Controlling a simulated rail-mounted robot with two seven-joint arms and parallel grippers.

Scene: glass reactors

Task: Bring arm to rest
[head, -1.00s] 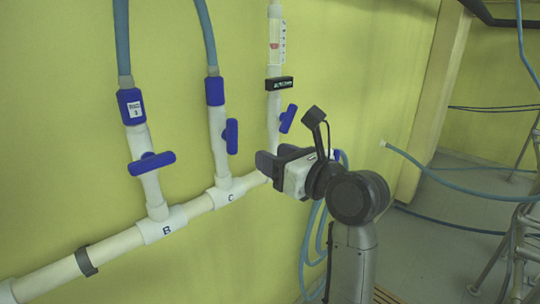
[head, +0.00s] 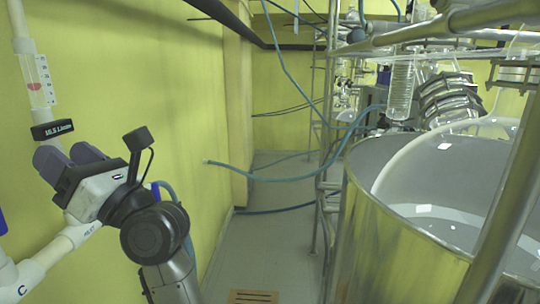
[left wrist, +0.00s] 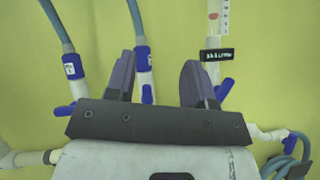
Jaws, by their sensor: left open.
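My left gripper (head: 70,163) is at the left of the head view, in front of the yellow wall and close to the white pipework. In the left wrist view its two dark fingers (left wrist: 155,80) stand apart with nothing between them. Behind them are white pipes with blue valve handles (left wrist: 66,110) and a flow meter (left wrist: 217,15) above a black label. In the head view the flow meter (head: 38,82) rises above the gripper, and part of the pipe below it is hidden by the gripper. Whether the gripper touches the pipes cannot be told. My right gripper is not in view.
A large steel vessel (head: 400,230) with glass inside fills the right. Metal frame poles (head: 325,150) and glassware stand behind it. A blue hose (head: 270,178) hangs across the aisle.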

